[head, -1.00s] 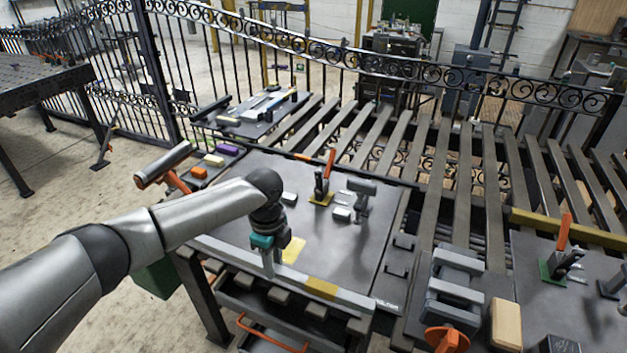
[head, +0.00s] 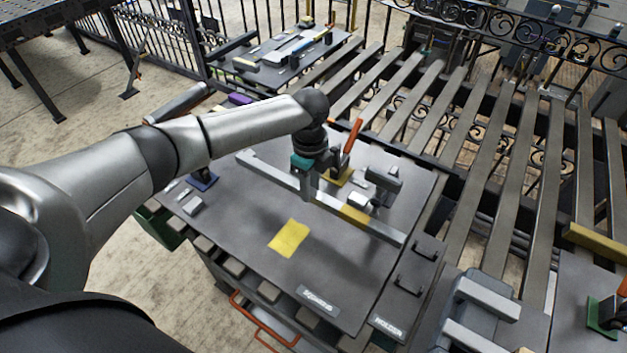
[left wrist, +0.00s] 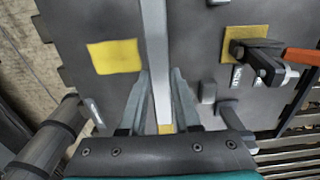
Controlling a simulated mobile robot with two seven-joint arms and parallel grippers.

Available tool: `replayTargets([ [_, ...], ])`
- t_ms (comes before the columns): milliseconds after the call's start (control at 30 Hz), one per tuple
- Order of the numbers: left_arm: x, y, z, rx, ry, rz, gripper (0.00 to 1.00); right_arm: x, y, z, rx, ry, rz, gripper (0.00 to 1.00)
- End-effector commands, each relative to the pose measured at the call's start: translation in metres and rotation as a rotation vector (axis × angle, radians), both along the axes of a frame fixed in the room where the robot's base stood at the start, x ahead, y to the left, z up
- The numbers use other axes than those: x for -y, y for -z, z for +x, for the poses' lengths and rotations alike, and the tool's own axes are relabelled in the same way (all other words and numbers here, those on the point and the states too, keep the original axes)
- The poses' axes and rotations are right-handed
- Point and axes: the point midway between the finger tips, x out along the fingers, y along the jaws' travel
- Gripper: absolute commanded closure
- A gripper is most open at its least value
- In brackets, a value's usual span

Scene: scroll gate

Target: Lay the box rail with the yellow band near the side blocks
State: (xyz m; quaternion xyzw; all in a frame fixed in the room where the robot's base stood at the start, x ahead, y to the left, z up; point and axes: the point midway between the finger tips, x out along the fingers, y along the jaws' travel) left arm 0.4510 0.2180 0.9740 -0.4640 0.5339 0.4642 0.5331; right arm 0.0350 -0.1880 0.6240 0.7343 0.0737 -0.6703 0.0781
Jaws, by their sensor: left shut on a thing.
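The box rail (head: 272,174) is a long grey bar with a yellow band (head: 356,215) toward its right end. My left gripper (head: 308,194) is shut on it left of the band and holds it across the table's middle. In the left wrist view the rail (left wrist: 157,50) runs between the fingers (left wrist: 162,104), with the band (left wrist: 165,128) close to the palm. Small grey blocks stand behind the rail (head: 358,199) and at the table's left side (head: 193,206); I cannot tell which are the side blocks. Any gap under the rail is unclear. My right gripper is out of view.
A toggle clamp with an orange handle (head: 352,136) and a grey clamp (head: 383,182) stand behind the rail. A yellow patch (head: 289,238) lies on the bare dark tabletop (head: 240,228) in front. Slatted beams lie to the right.

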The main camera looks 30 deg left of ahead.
Motion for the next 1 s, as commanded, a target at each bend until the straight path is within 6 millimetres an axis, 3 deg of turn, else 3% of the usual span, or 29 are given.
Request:
replayTargets([
  [667, 0.000, 0.050, 0.001, 0.005, 0.000, 0.000, 1.00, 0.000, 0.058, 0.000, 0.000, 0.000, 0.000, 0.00],
  [1000, 0.000, 0.058, 0.001, 0.003, 0.000, -0.001, 1.00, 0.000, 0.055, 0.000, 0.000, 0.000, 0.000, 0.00],
])
